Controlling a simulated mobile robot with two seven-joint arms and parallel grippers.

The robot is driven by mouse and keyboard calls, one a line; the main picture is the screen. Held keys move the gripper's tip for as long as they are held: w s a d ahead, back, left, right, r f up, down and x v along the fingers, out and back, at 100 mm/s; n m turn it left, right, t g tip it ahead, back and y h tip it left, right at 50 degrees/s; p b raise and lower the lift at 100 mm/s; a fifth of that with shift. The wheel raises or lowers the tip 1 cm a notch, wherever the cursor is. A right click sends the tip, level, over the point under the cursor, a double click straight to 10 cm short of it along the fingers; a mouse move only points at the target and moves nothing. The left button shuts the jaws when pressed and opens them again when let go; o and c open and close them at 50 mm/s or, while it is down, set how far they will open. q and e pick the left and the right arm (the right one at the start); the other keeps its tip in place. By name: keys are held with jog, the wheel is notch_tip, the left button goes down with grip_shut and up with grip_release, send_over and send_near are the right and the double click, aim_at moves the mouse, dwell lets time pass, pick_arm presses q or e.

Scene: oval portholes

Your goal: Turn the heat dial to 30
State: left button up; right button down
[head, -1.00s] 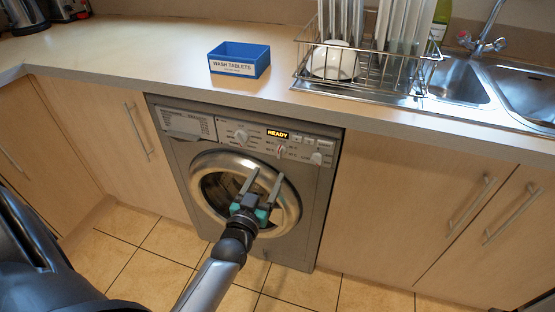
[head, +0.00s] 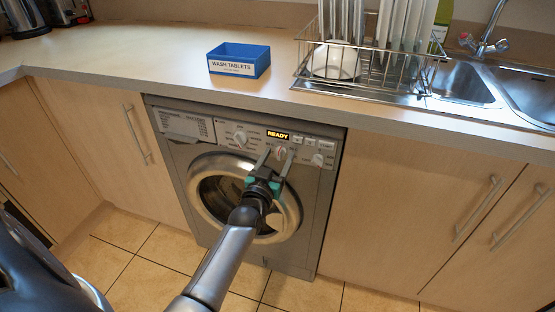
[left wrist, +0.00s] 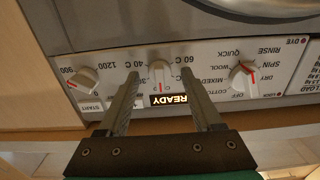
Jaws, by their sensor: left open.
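The heat dial (left wrist: 161,72) is a small pale round knob with a red mark, and the left wrist view shows it upside down. The red mark is on the dial's lower side in that picture, towards the lit READY display. The labels 40 C and 60 C can be read around it. The head view shows the dial (head: 281,152) on the washing machine's (head: 180,165) top panel. My left gripper (head: 276,160) is open, with its fingers to either side of the dial. Whether they touch it I cannot tell. My right gripper is not in view.
A programme dial (left wrist: 243,78) and a spin dial (left wrist: 82,82) flank the heat dial. The READY display (left wrist: 170,99) is close to the fingers. The worktop (head: 150,65) overhangs the panel, with a blue wash tablets box (head: 239,60) and a dish rack (head: 370,75) on it.

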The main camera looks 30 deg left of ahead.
pick_arm(q)
jog(key=shift+c, duration=0.4)
grip_shut()
